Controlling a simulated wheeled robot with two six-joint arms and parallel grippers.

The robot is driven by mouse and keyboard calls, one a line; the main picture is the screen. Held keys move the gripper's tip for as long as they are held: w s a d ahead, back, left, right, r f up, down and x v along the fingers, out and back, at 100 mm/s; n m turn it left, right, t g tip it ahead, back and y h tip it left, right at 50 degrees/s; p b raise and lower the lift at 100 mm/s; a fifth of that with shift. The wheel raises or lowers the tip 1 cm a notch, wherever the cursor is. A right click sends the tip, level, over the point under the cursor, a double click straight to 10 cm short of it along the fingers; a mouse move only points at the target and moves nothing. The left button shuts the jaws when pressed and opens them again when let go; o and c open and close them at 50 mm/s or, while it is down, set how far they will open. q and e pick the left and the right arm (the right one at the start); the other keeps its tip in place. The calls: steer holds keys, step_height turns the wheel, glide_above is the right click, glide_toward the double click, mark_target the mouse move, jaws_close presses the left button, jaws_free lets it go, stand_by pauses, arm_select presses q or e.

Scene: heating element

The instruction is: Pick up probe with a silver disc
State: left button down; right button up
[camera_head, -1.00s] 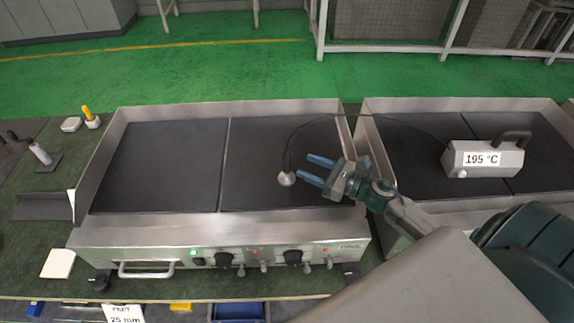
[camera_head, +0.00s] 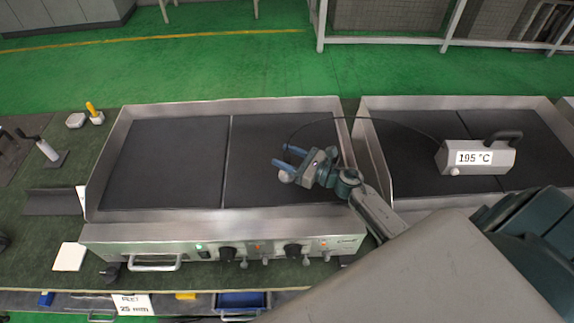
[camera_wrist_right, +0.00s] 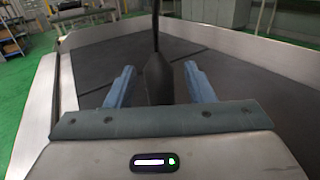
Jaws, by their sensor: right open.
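The probe stands on the right dark plate of the left griddle, its silver disc (camera_head: 285,177) at the bottom and a black cable rising from it. In the right wrist view its black handle (camera_wrist_right: 157,78) stands upright between the two blue fingers, with a gap on each side. My right gripper (camera_head: 283,168) is open around the probe, and it also shows in the right wrist view (camera_wrist_right: 158,85). The disc is hidden in the wrist view. My left gripper is not in view.
The cable runs over the griddle's right wall to a meter box (camera_head: 478,157) reading 195 °C on the neighbouring griddle. The left griddle (camera_head: 165,165) has raised steel walls around its dark plates. Its left plate is bare. Knobs (camera_head: 228,254) line the front.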

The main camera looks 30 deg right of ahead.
jaws_close()
